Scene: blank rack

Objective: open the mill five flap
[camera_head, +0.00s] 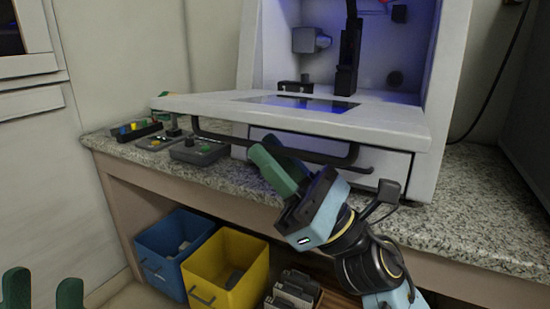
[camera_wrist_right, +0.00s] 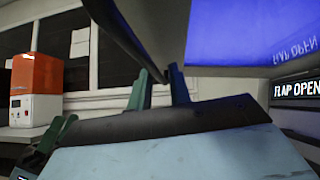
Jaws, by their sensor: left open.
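The flap (camera_head: 300,114) of the white mill is swung out and lies nearly level in the head view, a clear window in it. Its dark bar handle (camera_head: 225,138) runs along the front edge. In the right wrist view the bar (camera_wrist_right: 135,45) runs down between the fingertips (camera_wrist_right: 158,78). A sign there reads "FLAP OPEN" (camera_wrist_right: 297,90). My left gripper (camera_head: 43,285) is open and empty at the bottom left, away from the mill.
The granite counter (camera_head: 480,215) carries small devices (camera_head: 200,150) left of the mill. Below stand a blue bin (camera_head: 160,262), a yellow bin (camera_head: 240,290) and a container with grey parts (camera_head: 295,290). The right wrist view shows an orange and white machine (camera_wrist_right: 37,85).

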